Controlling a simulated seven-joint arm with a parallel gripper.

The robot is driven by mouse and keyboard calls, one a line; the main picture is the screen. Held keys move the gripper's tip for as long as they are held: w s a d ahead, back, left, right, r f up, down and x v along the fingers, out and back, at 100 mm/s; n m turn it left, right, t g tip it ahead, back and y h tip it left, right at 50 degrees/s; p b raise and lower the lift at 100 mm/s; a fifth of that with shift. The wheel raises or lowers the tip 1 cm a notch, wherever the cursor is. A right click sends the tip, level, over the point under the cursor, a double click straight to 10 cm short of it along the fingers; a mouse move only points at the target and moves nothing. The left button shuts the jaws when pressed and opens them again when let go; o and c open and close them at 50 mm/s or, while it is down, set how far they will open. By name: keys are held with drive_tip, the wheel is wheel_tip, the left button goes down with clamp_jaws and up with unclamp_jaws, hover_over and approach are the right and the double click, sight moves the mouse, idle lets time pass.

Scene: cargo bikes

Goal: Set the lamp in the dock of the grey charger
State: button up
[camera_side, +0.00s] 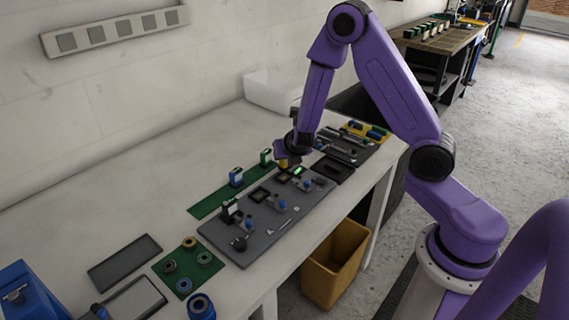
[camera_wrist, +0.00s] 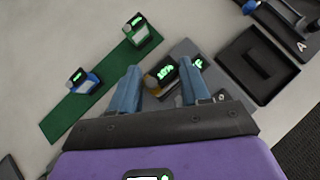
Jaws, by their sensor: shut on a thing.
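My gripper (camera_side: 284,157) is shut on a lamp with a yellow body (camera_side: 283,163), above the far part of the grey board. In the wrist view my gripper's blue-grey fingers (camera_wrist: 160,90) stand on either side of the lamp (camera_wrist: 151,81), whose dark face has a lit green readout. A second lit green display (camera_wrist: 198,63) shows just right of it, on the grey board; it also shows in the side view (camera_side: 298,170). Dark square pads (camera_side: 260,194) lie on the board. I cannot tell which part is the grey charger's dock, or whether the lamp touches it.
A green strip (camera_side: 207,207) beside the board bears a blue lamp (camera_side: 236,177) and a green lamp (camera_side: 266,157). A black tray (camera_side: 333,168) lies beyond the board. A white bin (camera_side: 270,92) stands by the wall. The bench behind the green strip is clear.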

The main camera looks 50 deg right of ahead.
sight(286, 162)
drive_tip(key=shift+w+d+f, duration=0.1)
drive_tip(key=shift+w+f, duration=0.2)
drive_tip(key=shift+f, duration=0.05)
wheel_tip(286, 162, down, 3)
drive_tip(key=shift+w+r, duration=0.1)
drive_tip(key=shift+r, duration=0.05)
drive_tip(key=shift+f, duration=0.4)
clamp_jaws()
drive_tip(key=o, duration=1.2)
unclamp_jaws()
drive_tip(key=shift+r, duration=0.1)
